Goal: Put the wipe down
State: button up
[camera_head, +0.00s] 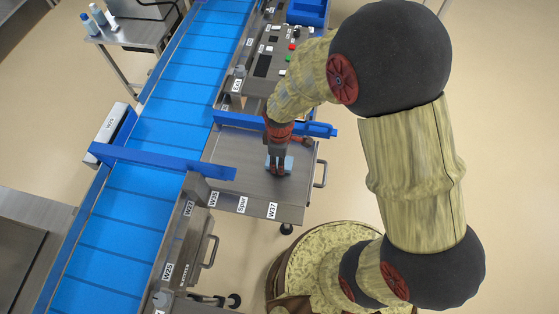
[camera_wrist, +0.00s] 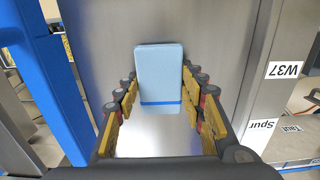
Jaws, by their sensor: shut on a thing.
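The wipe is a light blue rectangular pad with a darker blue stripe near its lower end in the wrist view (camera_wrist: 160,72). My gripper (camera_wrist: 165,100) has its yellow-padded fingers on either side of the wipe and is shut on it. In the head view my gripper (camera_head: 278,168) points down over the steel plate (camera_head: 240,174) beside the conveyor, and a small light blue part of the wipe (camera_head: 289,163) shows at the fingers. I cannot tell whether the wipe touches the plate.
A blue conveyor belt (camera_head: 155,130) runs along the left of the plate. Blue bars (camera_head: 165,160) cross over it. A control panel (camera_head: 275,55) with buttons stands behind. The plate's front edge carries labels, including W37 (camera_head: 272,210). Bare plate lies around my gripper.

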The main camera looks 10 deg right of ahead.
jog(key=shift+f, duration=0.3)
jog(key=shift+f, duration=0.3)
jog(key=shift+o, duration=0.2)
jog(key=shift+s+d+f+b, duration=0.1)
jog(key=shift+s+f+b, duration=0.3)
jog(key=shift+f, duration=0.05)
jog(key=o, duration=1.2)
jog(key=shift+w+f, duration=0.1)
jog(key=shift+w, duration=0.1)
